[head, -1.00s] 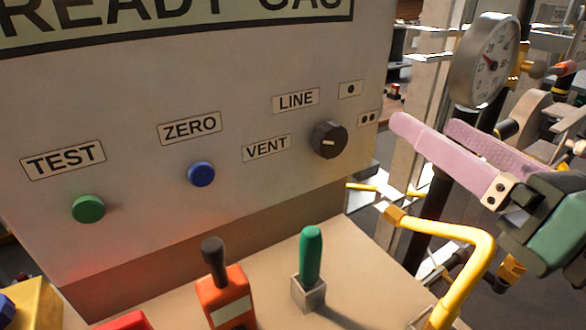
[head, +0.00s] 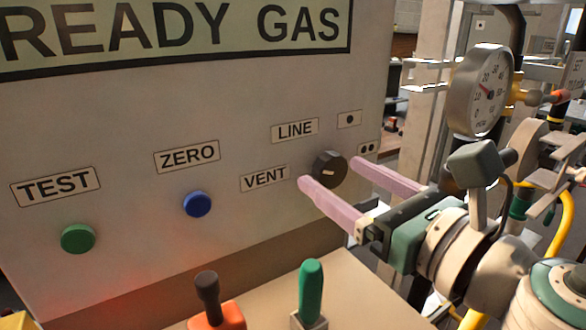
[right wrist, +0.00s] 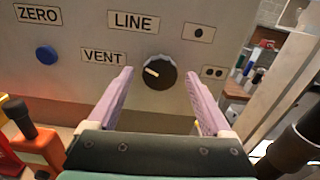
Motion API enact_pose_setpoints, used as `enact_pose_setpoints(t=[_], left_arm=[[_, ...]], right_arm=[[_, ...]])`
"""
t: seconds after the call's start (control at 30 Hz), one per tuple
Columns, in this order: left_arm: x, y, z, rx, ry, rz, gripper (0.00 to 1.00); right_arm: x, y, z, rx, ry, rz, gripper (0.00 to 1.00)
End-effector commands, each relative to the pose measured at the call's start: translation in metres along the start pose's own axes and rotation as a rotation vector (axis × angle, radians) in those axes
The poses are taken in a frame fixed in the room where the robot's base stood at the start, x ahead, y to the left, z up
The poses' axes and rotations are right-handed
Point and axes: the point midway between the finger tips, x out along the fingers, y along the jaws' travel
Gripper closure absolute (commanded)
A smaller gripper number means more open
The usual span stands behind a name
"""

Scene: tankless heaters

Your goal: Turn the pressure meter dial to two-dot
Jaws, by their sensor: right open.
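The dial is a dark round knob (head: 329,169) with a pale pointer mark, on the grey panel front among the LINE, VENT, one-dot and two-dot labels. In the right wrist view the knob (right wrist: 159,72) has its mark toward the upper left, between VENT and LINE. The two-dot label (head: 368,148) is right of the knob; it also shows in the right wrist view (right wrist: 214,73). My right gripper (head: 328,173) is open, its pink fingers apart on either side of the knob in the picture. I see no contact with the knob. My left gripper is not in view.
A green button (head: 78,239) and a blue button (head: 198,204) sit left on the panel. An orange-based lever (head: 208,290) and a green-handled lever (head: 311,290) stand on the ledge below. A round gauge (head: 480,90) and pipes are at the right.

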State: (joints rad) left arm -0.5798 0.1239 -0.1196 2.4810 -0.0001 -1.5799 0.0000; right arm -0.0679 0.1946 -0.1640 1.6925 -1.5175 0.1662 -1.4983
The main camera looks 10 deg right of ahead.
Motion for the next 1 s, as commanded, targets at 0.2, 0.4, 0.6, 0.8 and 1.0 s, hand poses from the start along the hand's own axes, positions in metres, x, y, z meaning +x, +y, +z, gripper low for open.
enact_pose_setpoints(t=[0.2, 0.4, 0.6, 0.8, 1.0], left_arm=[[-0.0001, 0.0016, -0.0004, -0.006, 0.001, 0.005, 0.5], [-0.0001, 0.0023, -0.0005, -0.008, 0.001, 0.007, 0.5], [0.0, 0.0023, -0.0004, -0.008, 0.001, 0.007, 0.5], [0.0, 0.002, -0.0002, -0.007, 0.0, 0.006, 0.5], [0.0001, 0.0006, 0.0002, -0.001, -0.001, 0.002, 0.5]], right_arm=[[0.0038, 0.0003, 0.0, 0.0, 0.0, 0.001, 0.16], [0.0035, 0.0002, 0.0001, 0.0, 0.0, 0.0, 0.28], [0.0034, 0.0001, 0.0001, 0.0, 0.0, 0.0, 0.5], [0.0033, 0.0001, 0.0001, 0.0, 0.0, 0.0, 0.72], [0.0033, 0.0001, 0.0002, 0.0, 0.0, 0.0, 0.95]])
